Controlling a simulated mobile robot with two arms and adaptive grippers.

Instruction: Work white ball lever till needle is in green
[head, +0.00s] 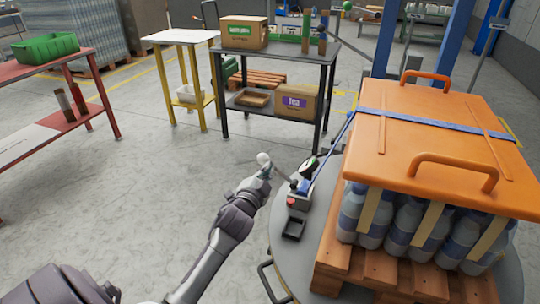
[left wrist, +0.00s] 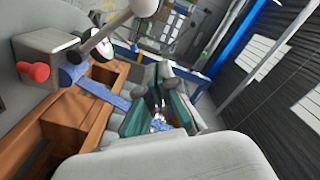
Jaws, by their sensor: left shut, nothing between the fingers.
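The white ball (head: 263,158) tops a thin lever (head: 280,174) that slants to a grey tensioner (head: 297,199) with a red knob (head: 291,201). In the left wrist view the ball (left wrist: 145,6) is at the top edge, with its rod running down left to the grey body (left wrist: 48,48) and red knob (left wrist: 33,71). A small dark-rimmed gauge (head: 309,166) stands behind the tensioner; its needle is too small to read. My left gripper (head: 266,172) is shut and empty, right beside the ball; I cannot tell if they touch. My right gripper is not in view.
The tensioner sits on a round grey platform (head: 283,235). A blue strap (head: 430,130) crosses the orange cover (head: 430,105) over bottles on a wooden pallet (head: 375,275). A dark table (head: 275,55) with boxes stands behind.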

